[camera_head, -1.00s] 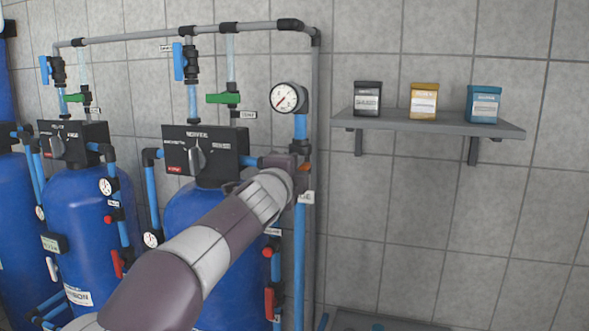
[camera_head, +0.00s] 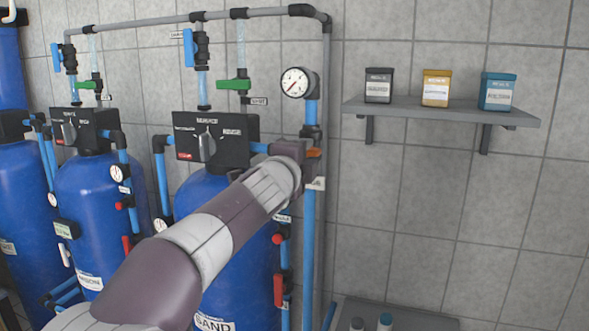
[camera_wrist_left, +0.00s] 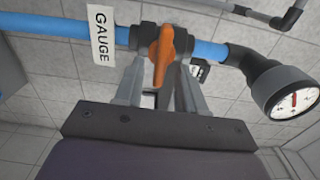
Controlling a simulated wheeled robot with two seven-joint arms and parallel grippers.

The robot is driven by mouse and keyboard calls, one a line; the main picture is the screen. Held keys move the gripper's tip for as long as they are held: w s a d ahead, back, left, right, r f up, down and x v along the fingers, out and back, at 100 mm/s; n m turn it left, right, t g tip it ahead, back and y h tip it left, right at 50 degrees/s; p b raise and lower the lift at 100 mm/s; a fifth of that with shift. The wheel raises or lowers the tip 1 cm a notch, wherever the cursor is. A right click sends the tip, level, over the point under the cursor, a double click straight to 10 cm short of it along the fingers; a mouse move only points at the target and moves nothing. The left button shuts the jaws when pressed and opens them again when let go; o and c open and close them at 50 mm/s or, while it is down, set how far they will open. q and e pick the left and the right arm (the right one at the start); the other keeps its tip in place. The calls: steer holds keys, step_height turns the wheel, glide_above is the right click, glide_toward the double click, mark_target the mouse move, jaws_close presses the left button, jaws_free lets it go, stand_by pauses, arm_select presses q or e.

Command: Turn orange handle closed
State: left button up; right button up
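The orange handle (camera_head: 313,153) sits on a valve in the vertical blue pipe (camera_head: 308,230) below the round gauge. In the left wrist view the orange handle (camera_wrist_left: 163,52) lies across the blue pipe (camera_wrist_left: 80,30), beside a white "GAUGE" tag (camera_wrist_left: 101,35). My left gripper (camera_head: 306,156) is at the valve, its fingers mostly hidden by my arm in the head view. In the left wrist view my left gripper (camera_wrist_left: 160,72) is open, one finger on each side of the handle's near end. I cannot tell if either finger touches it. My right gripper is not in view.
A pressure gauge (camera_head: 295,82) is above the valve. Blue tanks (camera_head: 95,215) with black control heads (camera_head: 215,138) and pipes stand to the left. A wall shelf (camera_head: 440,111) with three small boxes is on the right. The wall below the shelf is clear.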

arm_select(q)
steer(key=b+v, duration=0.2)
steer(key=v, duration=0.9)
steer(key=shift+w, duration=0.1)
steer(key=s+a+f+n+g+y, duration=0.25)
steer(key=f+n, duration=0.25)
steer(key=f, duration=0.5)
steer(key=s+a+f+n+g+y, duration=0.1)
steer(key=s+a+f+n+g, duration=0.25)
steer(key=f, duration=0.65)
steer(key=s+a+f+n+g+y, duration=0.1)
steer(key=a+f+n+g, duration=0.15)
steer(key=f+n, duration=0.6)
steer(key=s+a+f+n+g, duration=0.2)
steer(key=s+a+f+g, duration=0.1)
steer(key=s+f, duration=0.5)
steer(key=s+a+f+n+g+y, duration=0.1)
steer(key=s+a+f+n+g, duration=0.1)
steer(key=s+f, duration=0.6)
steer(key=shift+s+a+f+n+g, duration=0.35)
steer(key=shift+s+a+g, duration=0.3)
steer(key=shift+g, duration=0.5)
